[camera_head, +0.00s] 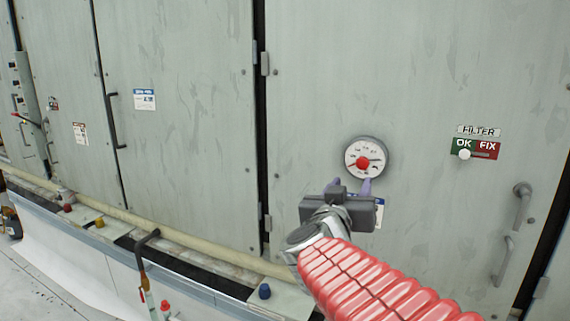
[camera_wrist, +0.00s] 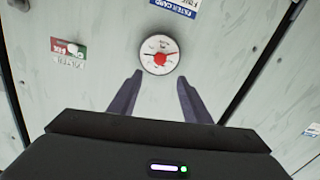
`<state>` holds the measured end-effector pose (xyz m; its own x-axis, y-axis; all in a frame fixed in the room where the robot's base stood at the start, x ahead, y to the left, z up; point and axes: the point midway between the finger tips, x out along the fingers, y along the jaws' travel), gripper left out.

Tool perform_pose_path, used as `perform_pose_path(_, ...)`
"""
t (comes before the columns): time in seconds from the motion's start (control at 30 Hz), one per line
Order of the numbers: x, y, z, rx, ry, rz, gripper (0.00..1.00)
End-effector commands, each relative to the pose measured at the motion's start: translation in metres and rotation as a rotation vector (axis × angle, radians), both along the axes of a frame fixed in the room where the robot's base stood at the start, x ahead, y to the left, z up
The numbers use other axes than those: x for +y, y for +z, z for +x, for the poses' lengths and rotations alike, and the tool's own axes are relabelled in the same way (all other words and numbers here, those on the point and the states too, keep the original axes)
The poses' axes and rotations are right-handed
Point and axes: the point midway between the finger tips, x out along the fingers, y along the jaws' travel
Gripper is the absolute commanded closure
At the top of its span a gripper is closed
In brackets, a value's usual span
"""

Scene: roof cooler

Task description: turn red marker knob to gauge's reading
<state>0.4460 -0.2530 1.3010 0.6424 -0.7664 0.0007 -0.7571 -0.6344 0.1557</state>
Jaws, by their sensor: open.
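The round white gauge (camera_head: 366,158) is mounted on a grey cabinet door, with a grey rim. A red knob (camera_head: 363,163) sits at its centre; a dark needle shows beside it, but the scale figures are too small to read. In the wrist view the gauge (camera_wrist: 158,44) and the red knob (camera_wrist: 159,58) lie just beyond the fingertips. My gripper (camera_head: 366,186) is just below the gauge in the head view. Its two fingers (camera_wrist: 160,76) are apart with nothing between them, and they appear clear of the knob.
To the right is a FILTER sign (camera_head: 478,131) with a green and red OK/FIX slider (camera_head: 476,149); its white knob is at the OK side. Door handles (camera_head: 521,205) stick out at the far right. A pale pipe (camera_head: 150,228) runs along the cabinet's base.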

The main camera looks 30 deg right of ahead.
Motion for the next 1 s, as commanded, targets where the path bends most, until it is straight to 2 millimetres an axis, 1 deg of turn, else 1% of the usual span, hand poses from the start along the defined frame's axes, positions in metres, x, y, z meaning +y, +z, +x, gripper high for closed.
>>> perform_pose_path(0.17, -0.004, 0.000, 0.004, 0.002, 0.001, -0.001, 0.56)
perform_pose_path(0.27, -0.010, 0.000, 0.009, 0.001, 0.000, 0.000, 0.56)
perform_pose_path(1.0, -0.076, 0.000, 0.065, 0.002, 0.001, 0.000, 0.56)
